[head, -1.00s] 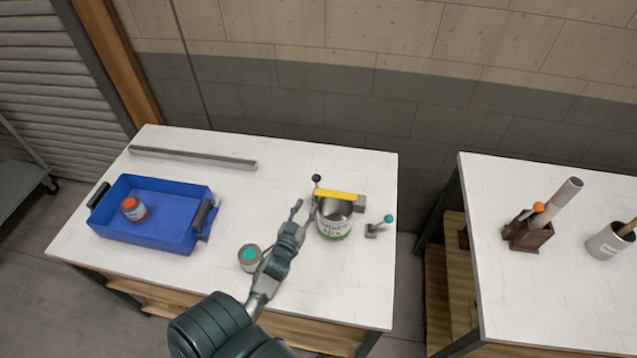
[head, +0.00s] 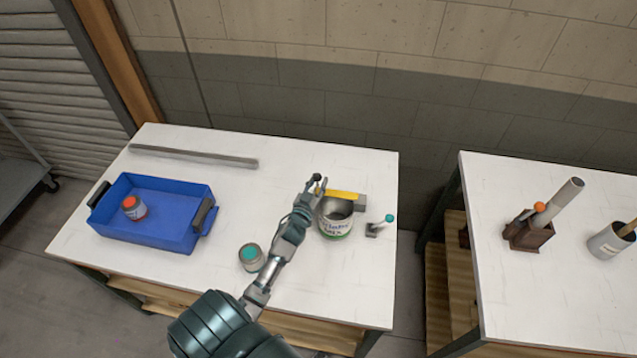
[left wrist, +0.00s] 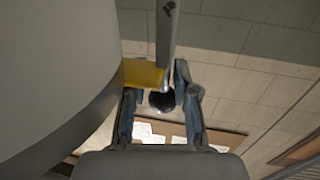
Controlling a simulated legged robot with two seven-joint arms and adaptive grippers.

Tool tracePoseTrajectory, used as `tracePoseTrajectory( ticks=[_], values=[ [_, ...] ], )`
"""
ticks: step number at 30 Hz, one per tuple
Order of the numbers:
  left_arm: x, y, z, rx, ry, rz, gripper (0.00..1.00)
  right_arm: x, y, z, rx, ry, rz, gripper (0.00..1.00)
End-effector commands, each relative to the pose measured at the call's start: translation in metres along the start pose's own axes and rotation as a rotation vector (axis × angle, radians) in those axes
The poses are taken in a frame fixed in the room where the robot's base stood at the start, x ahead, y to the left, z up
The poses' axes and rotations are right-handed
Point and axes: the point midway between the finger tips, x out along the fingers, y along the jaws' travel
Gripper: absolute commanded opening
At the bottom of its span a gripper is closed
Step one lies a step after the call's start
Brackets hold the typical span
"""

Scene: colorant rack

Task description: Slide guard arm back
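The yellow guard arm (head: 341,194) lies across the top of the open mixing can (head: 336,227), with a dark knob (head: 316,177) at its left end. My left gripper (head: 316,188) is at that knob, at the can's left rim. In the left wrist view my left gripper (left wrist: 160,100) has its fingers apart. The dark knob (left wrist: 162,103) sits between them with a gap on each side, and the yellow guard arm (left wrist: 143,75) shows by the left finger. The can's large grey wall (left wrist: 50,70) fills the left. My right gripper is not in view.
A small teal-topped can (head: 251,257) stands left of my left forearm. A teal-knobbed lever (head: 380,226) stands right of the mixing can. A blue tray (head: 160,237) holds an orange-lidded can (head: 134,208). A grey bar (head: 193,156) lies at the back; the table's middle is clear.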

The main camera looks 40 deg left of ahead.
Motion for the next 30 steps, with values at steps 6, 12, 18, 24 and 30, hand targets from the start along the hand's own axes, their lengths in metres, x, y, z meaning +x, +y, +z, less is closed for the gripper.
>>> tracePoseTrajectory(
  ticks=[6,12,18,24,30],
  values=[
    [0.0,0.002,-0.001,0.0,0.003,0.003,0.0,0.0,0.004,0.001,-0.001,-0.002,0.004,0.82],
    [0.006,0.0,-0.001,0.001,0.003,0.001,0.0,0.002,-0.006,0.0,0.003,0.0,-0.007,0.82],
    [0.037,-0.006,-0.001,0.0,0.003,0.002,0.0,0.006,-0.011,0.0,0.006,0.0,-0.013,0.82],
    [0.042,-0.007,-0.002,0.0,0.003,0.003,0.0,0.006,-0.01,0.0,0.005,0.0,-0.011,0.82],
    [0.042,-0.008,-0.002,0.0,0.004,0.002,0.24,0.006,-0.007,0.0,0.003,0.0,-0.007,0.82]
  ],
)
